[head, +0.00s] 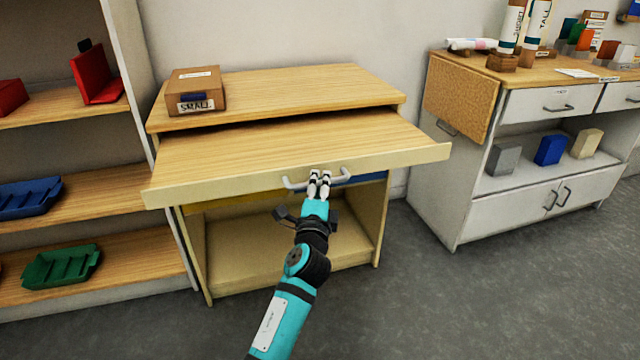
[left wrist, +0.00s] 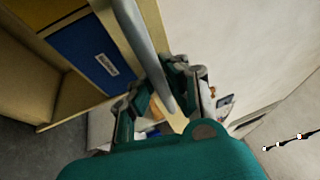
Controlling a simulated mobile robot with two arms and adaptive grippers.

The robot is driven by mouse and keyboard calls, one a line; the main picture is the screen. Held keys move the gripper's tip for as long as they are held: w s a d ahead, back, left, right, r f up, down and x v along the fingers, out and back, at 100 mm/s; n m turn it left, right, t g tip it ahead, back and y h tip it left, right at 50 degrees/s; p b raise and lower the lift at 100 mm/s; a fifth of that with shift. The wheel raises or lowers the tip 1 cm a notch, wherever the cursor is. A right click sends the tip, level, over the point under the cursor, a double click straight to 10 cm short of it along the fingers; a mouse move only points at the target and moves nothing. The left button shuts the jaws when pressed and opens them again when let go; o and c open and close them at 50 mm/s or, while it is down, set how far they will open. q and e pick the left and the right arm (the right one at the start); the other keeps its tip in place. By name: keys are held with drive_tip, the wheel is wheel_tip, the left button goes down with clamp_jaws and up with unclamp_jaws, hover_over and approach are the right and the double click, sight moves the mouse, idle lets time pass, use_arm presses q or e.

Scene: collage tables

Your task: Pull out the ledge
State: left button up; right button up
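The ledge (head: 290,146) is a wooden board, drawn well out from the cabinet below its fixed top (head: 290,88). A grey bar handle (head: 292,185) is on its front edge. My left gripper (head: 318,178) is at the middle of this handle, its two fingers close together. In the left wrist view the handle bar (left wrist: 140,35) passes between the fingers of the left gripper (left wrist: 152,92), which looks shut on it. The fingertips partly hide the bar. My right gripper is in neither view.
A box marked SMALL (head: 196,91) sits on the fixed top. A shelf unit with trays (head: 62,266) stands left. A white cabinet (head: 480,225) with a hanging wooden flap (head: 460,95) stands right. Grey floor (head: 440,300) is clear in front.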

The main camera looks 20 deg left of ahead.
use_arm(q)
drive_tip(key=o, duration=0.4)
drive_tip(key=shift+o, duration=0.5)
drive_tip(key=v, duration=1.2)
drive_tip(key=shift+f, duration=0.1)
